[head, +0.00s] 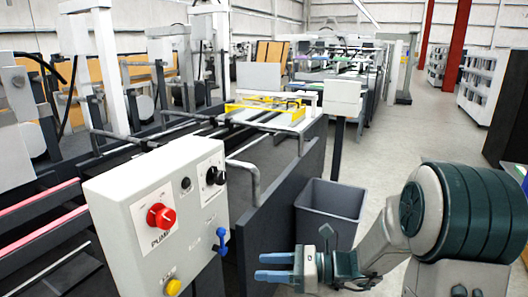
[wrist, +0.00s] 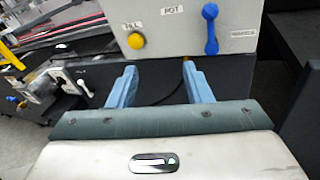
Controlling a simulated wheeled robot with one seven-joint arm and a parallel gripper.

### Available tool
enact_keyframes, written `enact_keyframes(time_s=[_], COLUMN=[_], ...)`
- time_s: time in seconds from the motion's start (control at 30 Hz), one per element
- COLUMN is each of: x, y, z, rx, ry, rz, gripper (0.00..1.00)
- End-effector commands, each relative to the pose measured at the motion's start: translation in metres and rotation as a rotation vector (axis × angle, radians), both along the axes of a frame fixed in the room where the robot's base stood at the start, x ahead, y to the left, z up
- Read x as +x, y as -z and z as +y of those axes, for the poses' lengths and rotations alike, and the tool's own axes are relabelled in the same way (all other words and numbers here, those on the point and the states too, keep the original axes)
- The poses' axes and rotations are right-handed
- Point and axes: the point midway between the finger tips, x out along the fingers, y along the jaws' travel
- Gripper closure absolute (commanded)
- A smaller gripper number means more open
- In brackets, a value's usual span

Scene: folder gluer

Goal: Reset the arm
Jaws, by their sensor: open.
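My gripper (head: 262,267) is at the lower middle of the head view, below and right of the grey control box (head: 122,207). Its two blue fingers point left and stand apart, with nothing between them. In the wrist view my gripper (wrist: 155,76) is open and empty, in front of the lower part of the control box (wrist: 183,15). The box carries a red knob (head: 160,215), a black knob (head: 215,176), a yellow button (head: 173,287) and a blue lever (head: 221,241). The yellow button (wrist: 136,41) and blue lever (wrist: 210,28) also show in the wrist view.
A grey bin (head: 330,211) stands on the floor behind my gripper. The folder gluer's dark side panel (head: 285,205) runs behind the control box. Yellow parts (head: 265,107) sit on the machine further back. Open floor (head: 425,125) lies at the back right.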

Motion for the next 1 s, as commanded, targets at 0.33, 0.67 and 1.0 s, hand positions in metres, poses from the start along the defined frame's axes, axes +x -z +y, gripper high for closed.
enact_keyframes(time_s=[0.33, 0.67, 1.0], x=[-0.113, -0.15, -0.149], y=[0.006, -0.007, -0.03], z=[-0.015, -0.092, -0.13], rx=[-0.629, -1.142, -1.374], ry=[-0.547, -1.077, -1.36], rz=[-0.545, -1.093, -1.344], gripper=[0.55, 0.55, 0.55])
